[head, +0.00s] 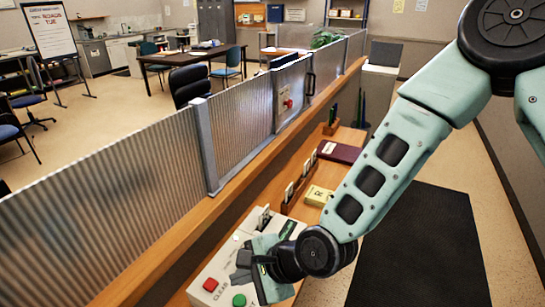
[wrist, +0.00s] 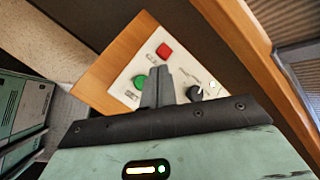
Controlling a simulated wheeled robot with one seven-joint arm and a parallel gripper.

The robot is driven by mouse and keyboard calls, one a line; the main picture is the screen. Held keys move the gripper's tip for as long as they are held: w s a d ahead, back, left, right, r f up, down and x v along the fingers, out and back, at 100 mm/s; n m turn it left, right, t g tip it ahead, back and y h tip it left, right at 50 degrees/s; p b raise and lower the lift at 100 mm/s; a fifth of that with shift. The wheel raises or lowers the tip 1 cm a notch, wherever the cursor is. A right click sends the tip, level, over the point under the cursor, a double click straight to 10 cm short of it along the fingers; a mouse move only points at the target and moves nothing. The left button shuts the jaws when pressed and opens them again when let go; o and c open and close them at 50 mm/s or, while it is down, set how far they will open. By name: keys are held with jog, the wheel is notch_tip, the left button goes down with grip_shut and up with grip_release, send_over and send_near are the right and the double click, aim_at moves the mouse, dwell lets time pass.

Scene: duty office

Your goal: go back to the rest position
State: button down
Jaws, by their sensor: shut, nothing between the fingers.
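My gripper (wrist: 158,88) is shut and empty, with its fingers together over a pale control panel (wrist: 130,70). In the head view my gripper (head: 243,268) is low in the picture, above the same panel (head: 215,270) on the wooden counter. The panel has a red button (head: 210,285), a green button (head: 239,300) and, in the wrist view, a black knob (wrist: 194,93). I cannot tell whether the fingertips touch the panel. My arm reaches down from the upper right and hides part of the counter.
A corrugated partition (head: 110,185) runs along the counter's left side. A yellow box (head: 319,195), a dark red book (head: 340,152) and small holders stand on the wooden counter (head: 280,205). A dark mat (head: 425,245) lies on the floor at right. Tables and chairs stand beyond the partition.

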jog(key=s+d+r+n+h+b, duration=0.2)
jog(key=s+d+n, duration=0.1)
jog(key=d+n, duration=0.3)
jog(key=s+d+r+n+g+h+b, duration=0.1)
jog(key=s+d+r+n+h+b, duration=0.1)
jog(key=d+n, duration=0.4)
jog(key=s+d+r+n+h+b, duration=0.2)
jog(key=s+d+n+h+b, duration=0.2)
jog(key=d, duration=0.7)
jog(key=s+n, duration=0.2)
jog(key=n, duration=0.1)
jog(key=shift+s+d+r+g, duration=0.15)
jog(key=shift+r+g, duration=0.25)
